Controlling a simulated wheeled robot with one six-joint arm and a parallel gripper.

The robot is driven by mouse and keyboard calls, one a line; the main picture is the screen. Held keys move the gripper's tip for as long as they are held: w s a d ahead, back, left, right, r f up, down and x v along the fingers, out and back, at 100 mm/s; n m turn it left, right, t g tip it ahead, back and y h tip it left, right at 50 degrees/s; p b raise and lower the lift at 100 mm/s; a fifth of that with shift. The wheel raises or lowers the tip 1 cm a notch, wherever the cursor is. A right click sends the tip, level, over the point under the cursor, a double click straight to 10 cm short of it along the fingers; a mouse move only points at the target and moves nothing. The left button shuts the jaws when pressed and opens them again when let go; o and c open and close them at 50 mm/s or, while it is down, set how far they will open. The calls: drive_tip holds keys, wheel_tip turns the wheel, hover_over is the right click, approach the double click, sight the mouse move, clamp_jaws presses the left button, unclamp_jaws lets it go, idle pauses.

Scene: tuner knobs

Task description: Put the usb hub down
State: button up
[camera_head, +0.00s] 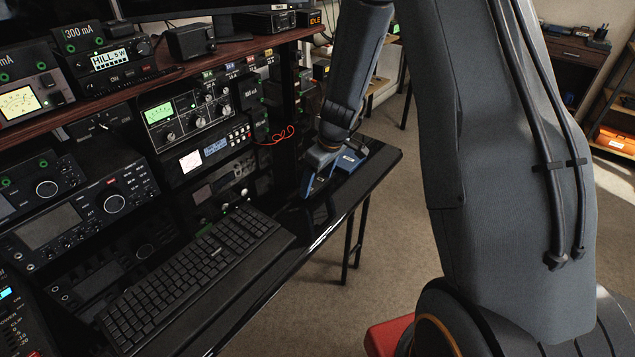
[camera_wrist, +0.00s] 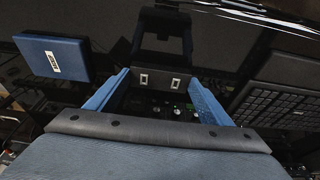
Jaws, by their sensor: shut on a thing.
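The usb hub (camera_wrist: 163,80) is a small black block with two pale ports on its face. It sits between the blue fingers of my gripper (camera_wrist: 159,75) in the wrist view, and the fingers are shut on it. In the head view my gripper (camera_head: 309,186) points down over the right part of the glossy black desk (camera_head: 318,219). The hub cannot be made out clearly there against the dark surface. I cannot tell whether it touches the desk.
A black keyboard (camera_head: 200,265) lies to the left. Radio equipment (camera_head: 205,150) and a red cable (camera_head: 279,136) stand behind. Bare desk lies in front.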

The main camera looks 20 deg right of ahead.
drive_tip(key=shift+f, duration=0.55)
drive_tip(key=shift+f, duration=0.15)
drive_tip(key=o, duration=1.1)
drive_tip(key=shift+r, duration=0.25)
drive_tip(key=b+v, duration=0.2)
drive_tip(key=v, duration=1)
drive_tip(key=s+m, duration=0.2)
drive_tip(key=s, duration=0.5)
drive_tip(key=s+a+m+g+h, duration=0.1)
drive_tip(key=s+m, duration=0.1)
drive_tip(key=s, duration=0.6)
drive_tip(key=s+a+r+m+g, duration=0.1)
drive_tip(key=s+m, duration=0.2)
drive_tip(key=s, duration=0.4)
drive_tip(key=shift+s+a+h, duration=0.15)
drive_tip(key=shift+s+h, duration=0.1)
drive_tip(key=shift+h, duration=0.15)
